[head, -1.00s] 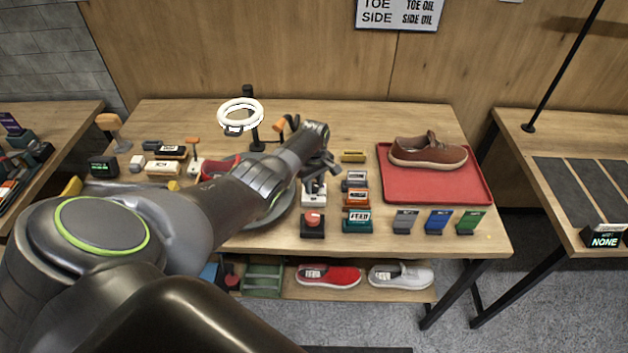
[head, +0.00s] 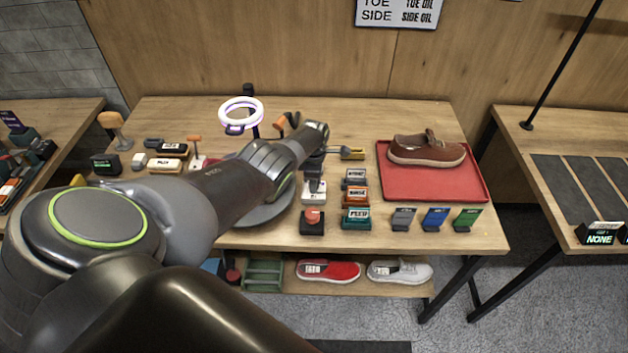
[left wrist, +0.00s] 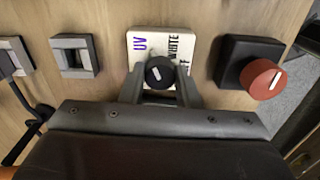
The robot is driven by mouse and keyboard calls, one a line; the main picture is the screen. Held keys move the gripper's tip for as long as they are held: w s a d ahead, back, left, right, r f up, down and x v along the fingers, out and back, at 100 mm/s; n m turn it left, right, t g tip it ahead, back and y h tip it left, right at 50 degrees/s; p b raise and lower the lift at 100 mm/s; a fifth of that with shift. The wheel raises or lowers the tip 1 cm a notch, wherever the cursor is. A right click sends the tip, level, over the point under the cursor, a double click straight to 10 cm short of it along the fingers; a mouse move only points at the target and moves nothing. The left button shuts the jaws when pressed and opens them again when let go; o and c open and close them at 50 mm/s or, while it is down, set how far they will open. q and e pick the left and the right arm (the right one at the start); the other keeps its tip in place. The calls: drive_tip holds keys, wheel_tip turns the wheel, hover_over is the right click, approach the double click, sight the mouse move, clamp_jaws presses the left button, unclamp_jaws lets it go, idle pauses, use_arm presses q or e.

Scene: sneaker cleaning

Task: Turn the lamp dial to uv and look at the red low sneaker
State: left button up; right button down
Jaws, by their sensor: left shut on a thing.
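The lamp dial is a black knob (left wrist: 156,72) on a white panel (left wrist: 134,42) marked UV, WHITE and a partly hidden word. Its white pointer tilts toward the UV side. My left gripper (left wrist: 161,78) is shut on the knob, with a finger on each side. In the head view the dial's white box (head: 313,196) is under my left gripper (head: 314,180). The ring lamp (head: 241,112) glows pale violet. A red thing (head: 199,162) shows behind my left arm, mostly hidden; I cannot tell its shape. A red sneaker (head: 330,271) with a white sole lies on the lower shelf.
A brown sneaker (head: 426,148) sits on a red tray (head: 440,190) at the right. A box with a red knob (left wrist: 263,79) stands beside the dial. Several labelled blocks (head: 356,197) stand right of it. A grey turntable (head: 262,212) is partly under my arm.

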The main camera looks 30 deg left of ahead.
use_arm(q)
drive_tip(key=shift+w+a+r+n, duration=0.1)
drive_tip(key=shift+w+r+n, duration=0.05)
drive_tip(key=shift+n, duration=0.45)
drive_tip(key=o, duration=1)
drive_tip(key=shift+r+p, duration=0.5)
drive_tip(key=shift+p, duration=0.05)
wheel_tip(320, 180, up, 3)
drive_tip(key=shift+f+p, duration=0.2)
drive_tip(key=shift+p, duration=0.8)
drive_tip(key=shift+f+b, duration=0.15)
drive_tip(key=shift+b, duration=0.4)
drive_tip(key=shift+r, duration=0.9)
wheel_tip(320, 180, up, 12)
drive_tip(key=shift+r+b, duration=0.1)
drive_tip(key=shift+b, duration=0.65)
